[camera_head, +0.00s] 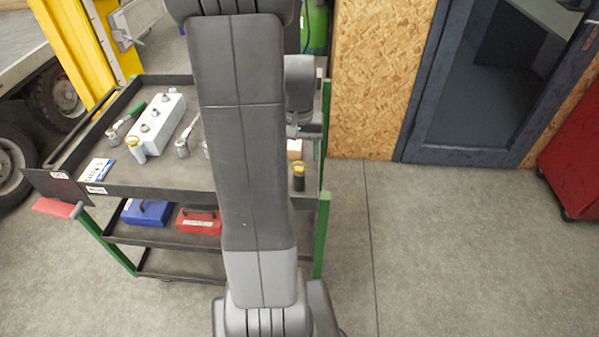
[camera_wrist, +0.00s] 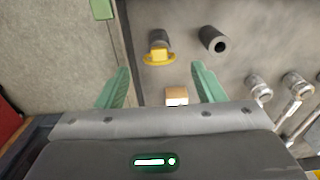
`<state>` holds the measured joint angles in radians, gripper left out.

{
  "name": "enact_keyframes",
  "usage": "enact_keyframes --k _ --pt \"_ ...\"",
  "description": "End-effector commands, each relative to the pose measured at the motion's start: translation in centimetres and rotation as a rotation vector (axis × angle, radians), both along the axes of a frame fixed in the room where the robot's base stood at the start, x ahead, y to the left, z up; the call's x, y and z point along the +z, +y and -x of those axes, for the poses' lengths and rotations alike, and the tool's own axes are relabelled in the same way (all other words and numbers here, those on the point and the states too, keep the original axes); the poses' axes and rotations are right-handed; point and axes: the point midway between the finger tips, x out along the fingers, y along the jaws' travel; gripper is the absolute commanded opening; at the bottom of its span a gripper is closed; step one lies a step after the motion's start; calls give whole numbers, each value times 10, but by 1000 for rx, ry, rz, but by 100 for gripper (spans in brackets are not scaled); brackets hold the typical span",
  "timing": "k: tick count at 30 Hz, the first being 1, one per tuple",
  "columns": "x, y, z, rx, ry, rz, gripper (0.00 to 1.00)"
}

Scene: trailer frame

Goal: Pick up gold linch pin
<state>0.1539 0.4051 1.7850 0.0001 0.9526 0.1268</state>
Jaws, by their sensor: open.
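A yellow-gold piece with a ring-like edge, which looks like the gold linch pin (camera_wrist: 158,57), sits at the end of a short dark cylinder (camera_wrist: 160,38) in the wrist view. In the head view the yellow piece (camera_head: 298,166) tops the dark cylinder (camera_head: 299,183) near the cart's right edge. My gripper (camera_wrist: 162,85) is open and empty, with its green fingers apart. The yellow piece lies beyond the fingertips, about midway between them in the picture. In the head view my arm hides much of the gripper area.
A small cardboard box (camera_wrist: 176,96) shows between the fingers. A hollow dark cylinder (camera_wrist: 214,40) stands right of the pin, with silver sockets (camera_wrist: 258,88) farther right. The cart's top tray (camera_head: 140,178) has raised edges. Open floor (camera_head: 450,240) lies right of the cart.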

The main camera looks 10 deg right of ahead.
Motion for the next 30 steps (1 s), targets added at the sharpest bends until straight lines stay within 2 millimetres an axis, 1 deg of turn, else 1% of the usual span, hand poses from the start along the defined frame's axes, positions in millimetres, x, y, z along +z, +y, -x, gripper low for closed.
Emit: enact_keyframes --k 1,8,15,18,21,26,27,29,30 --pt "-8 0 0 0 2 -1 62" --pt "-24 0 1 1 2 -1 62" --pt "-59 0 3 1 4 0 62" --pt "-67 0 2 1 2 -1 62" --pt "-70 0 2 1 -1 0 62" --pt "-70 0 2 1 -2 1 62" --pt "-70 0 2 1 -2 1 60" --pt "-70 0 2 1 -1 0 48" --pt "-70 0 2 1 -1 0 40"
